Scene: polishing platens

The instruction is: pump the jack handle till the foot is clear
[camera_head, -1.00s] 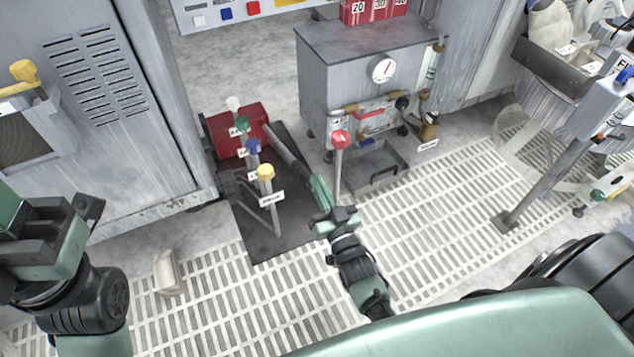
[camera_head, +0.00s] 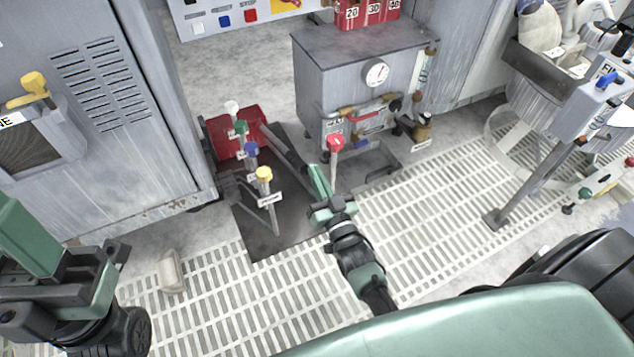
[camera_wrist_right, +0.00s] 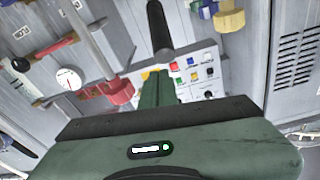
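The red jack (camera_head: 236,130) sits on a dark floor plate behind a row of knobbed levers. Its grey handle (camera_head: 287,148) slants from the jack toward the lower right. My right gripper (camera_head: 319,182) is at the handle's near end, its green fingers in line with it. In the right wrist view the dark bar of the handle (camera_wrist_right: 157,28) runs into the green fingers (camera_wrist_right: 158,88), which look closed around it. My left gripper (camera_head: 108,262) is at the lower left, away from the jack; its finger gap is unclear. I cannot make out the foot or any clearance under it.
Levers with white, green, blue and yellow (camera_head: 263,174) knobs stand just left of the handle. A red-knobbed lever (camera_head: 335,143) stands close to my right gripper. A grey cabinet with a gauge (camera_head: 377,74) stands behind. White floor grating (camera_head: 430,220) lies open to the right.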

